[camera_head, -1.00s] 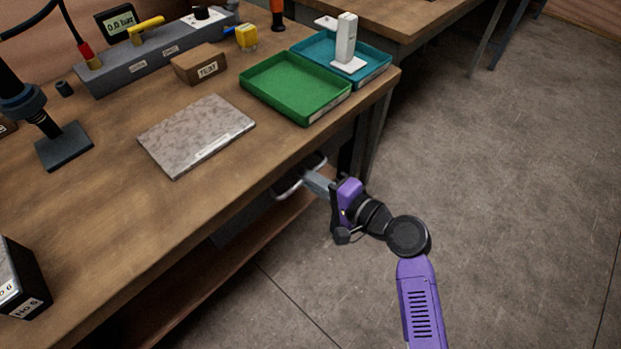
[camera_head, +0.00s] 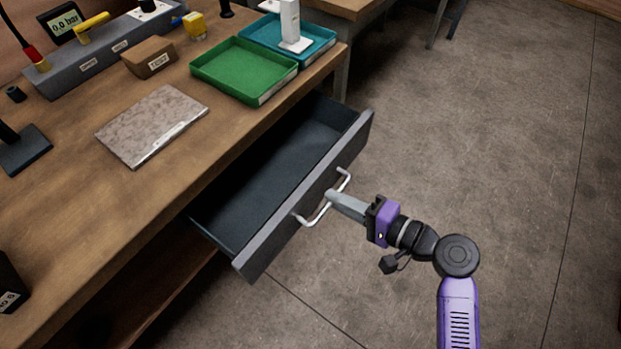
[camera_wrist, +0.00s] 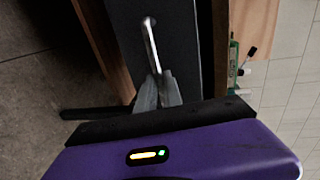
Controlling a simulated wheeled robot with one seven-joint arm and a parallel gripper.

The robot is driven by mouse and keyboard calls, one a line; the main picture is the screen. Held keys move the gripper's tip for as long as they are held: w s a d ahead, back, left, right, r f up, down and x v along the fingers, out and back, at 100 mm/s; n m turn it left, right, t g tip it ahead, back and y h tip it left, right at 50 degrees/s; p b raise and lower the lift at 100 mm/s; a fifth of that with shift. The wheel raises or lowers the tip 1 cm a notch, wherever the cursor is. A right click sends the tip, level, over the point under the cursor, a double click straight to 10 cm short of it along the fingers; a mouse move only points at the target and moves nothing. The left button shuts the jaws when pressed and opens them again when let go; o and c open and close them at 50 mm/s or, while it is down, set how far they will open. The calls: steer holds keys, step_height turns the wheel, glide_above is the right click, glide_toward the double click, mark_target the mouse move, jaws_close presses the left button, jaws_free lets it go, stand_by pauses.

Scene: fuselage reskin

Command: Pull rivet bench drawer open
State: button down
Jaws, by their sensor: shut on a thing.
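The rivet bench drawer (camera_head: 270,182) is dark grey and stands well out from under the bench top, with its inside visible and looking empty. Its front panel (camera_head: 310,192) carries a pale metal bar handle (camera_head: 343,181), which also shows in the wrist view (camera_wrist: 151,42). My gripper (camera_head: 334,199) is shut on the middle of the handle, in front of the drawer. In the wrist view my two fingers (camera_wrist: 158,88) close together around the bar.
The wooden bench (camera_head: 60,235) carries a green tray (camera_head: 243,70), a teal tray (camera_head: 318,50), a speckled plate (camera_head: 152,124) and a small brown box (camera_head: 148,57). A lower shelf (camera_head: 165,290) lies under the bench. The concrete floor (camera_head: 490,150) to the right is clear.

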steer(key=shift+f+v, duration=0.2)
steer(key=shift+v, duration=0.7)
steer(key=shift+f+v, duration=0.2)
steer(key=shift+v, duration=0.65)
steer(key=shift+f+v, duration=0.15)
steer(key=shift+v, duration=0.75)
steer(key=shift+d, duration=0.1)
steer(key=c, duration=1.5)
jaws_free()
steer(key=v, duration=0.7)
steer(key=shift+s+d+p, duration=0.3)
steer(key=shift+d+p, duration=0.05)
steer(key=shift+p, duration=0.05)
